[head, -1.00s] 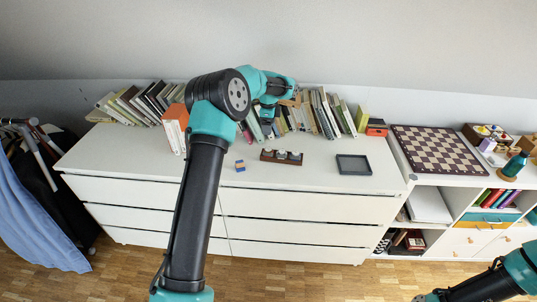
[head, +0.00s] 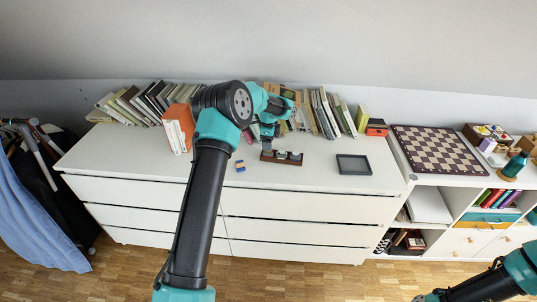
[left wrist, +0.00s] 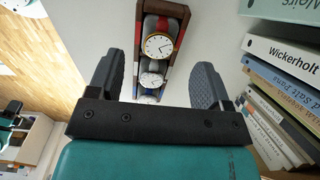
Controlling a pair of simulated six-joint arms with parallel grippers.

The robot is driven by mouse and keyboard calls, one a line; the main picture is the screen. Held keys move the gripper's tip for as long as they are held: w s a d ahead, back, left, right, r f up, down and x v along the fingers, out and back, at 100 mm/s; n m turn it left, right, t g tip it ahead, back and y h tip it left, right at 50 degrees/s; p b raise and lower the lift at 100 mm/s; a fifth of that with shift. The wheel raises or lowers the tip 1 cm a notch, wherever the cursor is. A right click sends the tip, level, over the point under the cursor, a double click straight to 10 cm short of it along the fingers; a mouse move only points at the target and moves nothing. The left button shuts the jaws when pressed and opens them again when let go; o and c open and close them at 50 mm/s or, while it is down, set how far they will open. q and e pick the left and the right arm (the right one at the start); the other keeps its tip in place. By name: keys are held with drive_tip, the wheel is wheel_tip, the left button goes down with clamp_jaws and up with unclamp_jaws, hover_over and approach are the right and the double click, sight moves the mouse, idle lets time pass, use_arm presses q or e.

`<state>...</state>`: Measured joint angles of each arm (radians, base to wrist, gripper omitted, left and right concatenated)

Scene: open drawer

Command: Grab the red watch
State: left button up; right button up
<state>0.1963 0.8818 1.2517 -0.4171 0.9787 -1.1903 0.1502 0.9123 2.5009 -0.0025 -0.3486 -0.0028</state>
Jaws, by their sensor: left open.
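A narrow dark wooden watch holder (head: 283,161) stands on the white dresser top, with several watches on pale cushions. In the left wrist view, the watch holder (left wrist: 180,11) runs between my fingers. My right gripper is out of view.
Books (head: 318,115) line the back of the dresser, close to the right finger in the wrist view. A blue-and-tan block (head: 240,166) lies left of the holder, and an empty dark tray (head: 353,165) lies right. The dresser's front area is clear.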

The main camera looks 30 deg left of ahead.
sight(268, 153)
use_arm(q)
drive_tip(key=shift+f, duration=2.2)
drive_tip(key=c, duration=1)
